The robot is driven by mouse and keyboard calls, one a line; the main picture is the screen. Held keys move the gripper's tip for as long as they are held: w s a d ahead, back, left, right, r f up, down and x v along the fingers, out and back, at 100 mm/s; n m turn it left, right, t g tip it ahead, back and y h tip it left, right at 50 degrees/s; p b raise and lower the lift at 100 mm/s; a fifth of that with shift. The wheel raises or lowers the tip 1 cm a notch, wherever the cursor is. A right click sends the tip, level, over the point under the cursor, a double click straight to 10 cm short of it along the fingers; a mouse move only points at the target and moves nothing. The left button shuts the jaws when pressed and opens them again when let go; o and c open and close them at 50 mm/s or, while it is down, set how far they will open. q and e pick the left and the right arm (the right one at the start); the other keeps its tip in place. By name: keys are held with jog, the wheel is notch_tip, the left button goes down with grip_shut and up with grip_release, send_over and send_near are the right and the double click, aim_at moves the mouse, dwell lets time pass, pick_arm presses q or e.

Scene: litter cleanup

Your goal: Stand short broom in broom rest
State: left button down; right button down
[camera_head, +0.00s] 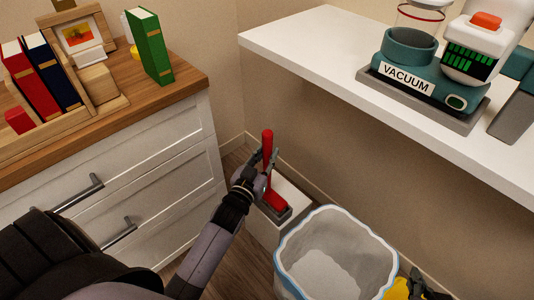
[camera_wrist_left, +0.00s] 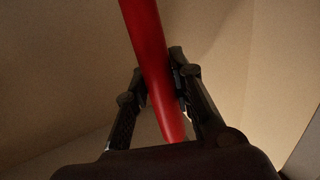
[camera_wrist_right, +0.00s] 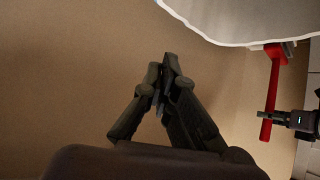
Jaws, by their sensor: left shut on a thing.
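The short red broom (camera_head: 267,146) stands roughly upright in the head view, its red lower end (camera_head: 272,200) at a dark grey rest (camera_head: 277,213) on a white block. Whether it is fully seated in the rest is hard to tell. My left gripper (camera_head: 267,168) is shut around the handle; the left wrist view shows the red handle (camera_wrist_left: 152,65) between the fingers. The broom also shows at the right of the right wrist view (camera_wrist_right: 270,100). My right gripper (camera_wrist_right: 165,65) has its fingertips together with nothing visible between them.
A white bin (camera_head: 330,222) with a liner stands just right of the white block (camera_head: 262,232). A drawer cabinet (camera_head: 150,185) with books is at the left. A white shelf (camera_head: 340,60) with a vacuum (camera_head: 410,60) overhangs at the right. A yellow thing (camera_head: 396,289) is at the bottom right.

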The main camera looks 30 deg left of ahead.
pick_arm(q)
jog(key=shift+f, duration=0.1)
pick_arm(e)
jog(key=shift+w+a+r+t, duration=0.2)
jog(key=shift+w+r+t, duration=0.1)
jog(key=shift+w+a+r, duration=0.1)
jog(key=shift+w+r, duration=0.05)
jog(key=shift+r, duration=0.05)
pick_arm(q)
jog(key=shift+f, duration=0.3)
pick_arm(e)
jog(key=shift+w+a+r+t, duration=0.15)
jog(key=shift+w+r+t, duration=0.3)
jog(key=shift+r+t, duration=0.05)
pick_arm(q)
jog(key=shift+b, duration=0.3)
jog(key=c, duration=1.3)
grip_release()
pick_arm(e)
jog(key=shift+w+r+y, duration=0.1)
jog(key=shift+r+y, duration=0.05)
jog(key=shift+y, duration=0.15)
pick_arm(q)
jog(key=shift+f, duration=0.1)
jog(key=s, duration=1.2)
jog(key=shift+d, duration=0.4)
